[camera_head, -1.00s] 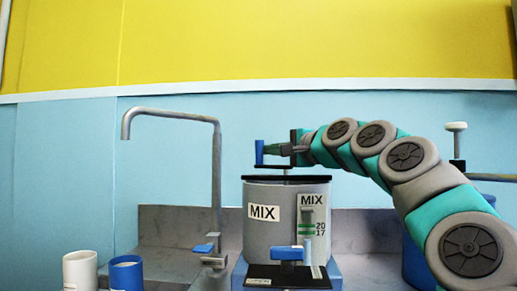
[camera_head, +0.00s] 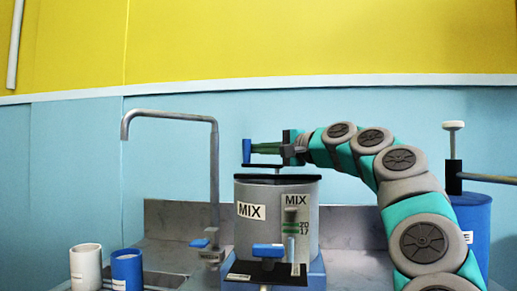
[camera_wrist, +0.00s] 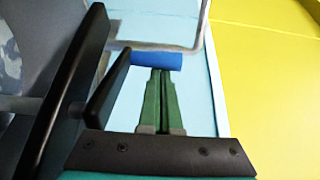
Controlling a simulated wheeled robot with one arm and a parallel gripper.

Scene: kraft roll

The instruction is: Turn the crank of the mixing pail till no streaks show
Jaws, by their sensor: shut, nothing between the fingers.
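The grey mixing pail (camera_head: 263,230), labelled MIX, stands upright on a blue base with a black lid (camera_head: 277,179). Above the lid is the crank's dark arm (camera_head: 262,166), with an upright blue knob (camera_head: 247,152) at its left end. My gripper (camera_head: 256,149) reaches in from the right above the lid, its fingers level with the knob. In the wrist view my green fingers (camera_wrist: 158,75) are together and empty, their tips right at the blue knob (camera_wrist: 158,61); I cannot tell whether they touch. The black crank arm (camera_wrist: 107,90) runs beside them. The pail's contents are hidden.
A bent metal tap (camera_head: 214,175) stands left of the pail. A white cup (camera_head: 86,265) and a blue cup (camera_head: 127,270) are at front left. A blue drum (camera_head: 473,235) with a lever is at right. A blue-handled valve (camera_head: 268,250) is at the pail's front.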

